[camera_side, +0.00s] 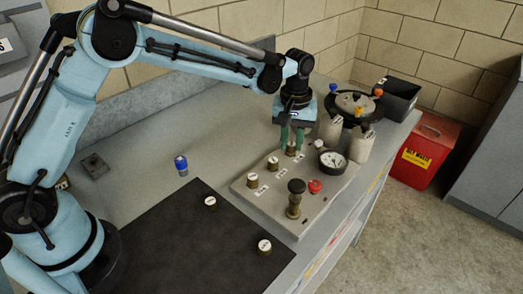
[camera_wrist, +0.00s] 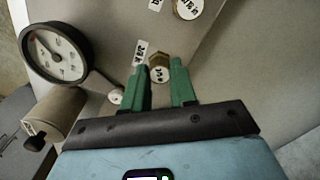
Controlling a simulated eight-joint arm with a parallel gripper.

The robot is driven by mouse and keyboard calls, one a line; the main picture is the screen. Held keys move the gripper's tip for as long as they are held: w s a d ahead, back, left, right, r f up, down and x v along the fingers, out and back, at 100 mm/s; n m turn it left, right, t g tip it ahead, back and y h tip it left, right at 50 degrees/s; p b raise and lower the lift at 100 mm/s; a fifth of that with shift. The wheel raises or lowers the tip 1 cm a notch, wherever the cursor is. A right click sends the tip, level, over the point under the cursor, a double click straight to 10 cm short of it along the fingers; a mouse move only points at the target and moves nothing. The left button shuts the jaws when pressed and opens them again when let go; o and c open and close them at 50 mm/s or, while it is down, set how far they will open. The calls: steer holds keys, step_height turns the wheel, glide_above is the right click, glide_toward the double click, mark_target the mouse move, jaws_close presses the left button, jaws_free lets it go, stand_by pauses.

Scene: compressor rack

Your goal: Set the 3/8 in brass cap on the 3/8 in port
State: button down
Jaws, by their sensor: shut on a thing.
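My gripper (camera_side: 292,138) has green fingers pointing down at the far end of the grey panel (camera_side: 240,192). In the wrist view my gripper (camera_wrist: 163,90) is closed on a brass cap (camera_wrist: 160,72) with a white marked top, held between the fingertips. The cap (camera_side: 292,151) shows low between the fingers in the side view. A white label, seemingly 3/8, lies on the panel just beside it. The 3/8 in port is hidden under the cap and fingers, so I cannot tell whether the cap is seated or just above.
A pressure gauge (camera_side: 333,160), red button (camera_side: 315,186) and black-knobbed brass valve (camera_side: 295,198) stand close by on the panel. Other white-topped brass pieces (camera_side: 272,163) line it. Two caps (camera_side: 210,202) lie on the black mat (camera_side: 160,240). A manifold (camera_side: 354,103) stands behind.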

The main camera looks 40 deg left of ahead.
steer(key=shift+c, duration=2.1)
jaws_free()
steer(key=shift+r, duration=0.15)
steer(key=shift+r, duration=3.4)
